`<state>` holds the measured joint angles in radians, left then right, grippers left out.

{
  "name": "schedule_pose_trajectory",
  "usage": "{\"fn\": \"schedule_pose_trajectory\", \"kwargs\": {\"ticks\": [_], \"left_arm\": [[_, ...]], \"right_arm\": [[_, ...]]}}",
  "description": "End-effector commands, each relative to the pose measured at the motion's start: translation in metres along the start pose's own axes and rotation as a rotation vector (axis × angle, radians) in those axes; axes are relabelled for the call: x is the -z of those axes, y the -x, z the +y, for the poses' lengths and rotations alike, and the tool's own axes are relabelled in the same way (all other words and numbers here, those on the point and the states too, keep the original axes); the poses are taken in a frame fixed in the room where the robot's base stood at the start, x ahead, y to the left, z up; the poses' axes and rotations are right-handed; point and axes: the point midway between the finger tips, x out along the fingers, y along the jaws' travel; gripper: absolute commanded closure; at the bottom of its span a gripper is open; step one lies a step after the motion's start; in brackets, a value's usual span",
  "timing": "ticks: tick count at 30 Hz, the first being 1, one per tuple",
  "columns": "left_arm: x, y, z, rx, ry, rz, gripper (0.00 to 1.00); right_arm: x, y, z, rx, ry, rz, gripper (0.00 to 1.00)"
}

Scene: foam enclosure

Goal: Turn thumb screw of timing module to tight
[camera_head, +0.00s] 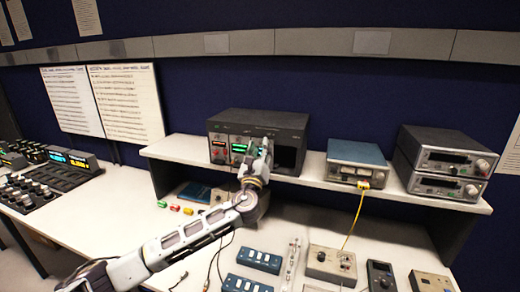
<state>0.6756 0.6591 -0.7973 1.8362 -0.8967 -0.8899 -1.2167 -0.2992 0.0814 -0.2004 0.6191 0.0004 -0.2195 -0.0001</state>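A dark rack case (258,120) stands on the raised shelf and holds several narrow modules. One module (218,150) has an orange display, and the module to its right (238,149) has a green one. I cannot read which is the timing module, and its thumb screw is too small to make out. My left gripper (265,148) is at the case front, just right of the green display, and hides part of the front panel. Whether it touches a screw, or is open or shut, cannot be told. My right gripper is not in view.
A dark bay (287,157) is at the case's right end. A blue-topped instrument (357,153) with a yellow cable and two stacked grey units (442,150) stand farther right on the shelf (190,149). Blue switch boxes (259,260) and other small devices crowd the bench below.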

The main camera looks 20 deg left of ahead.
Motion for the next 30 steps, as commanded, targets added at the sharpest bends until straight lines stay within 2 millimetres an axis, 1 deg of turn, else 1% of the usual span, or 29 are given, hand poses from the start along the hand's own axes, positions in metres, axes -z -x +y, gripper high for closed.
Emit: {"fn": "schedule_pose_trajectory", "kwargs": {"ticks": [8,24,30], "left_arm": [[0.0,0.024,0.0,0.0,0.0,0.001,0.62],[0.001,0.084,0.0,0.0,0.0,0.002,0.62],[0.001,0.102,0.0,0.0,0.0,0.001,0.62]], "right_arm": [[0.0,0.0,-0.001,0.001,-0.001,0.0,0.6],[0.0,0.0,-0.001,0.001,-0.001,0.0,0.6],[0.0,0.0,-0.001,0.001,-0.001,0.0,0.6]]}}
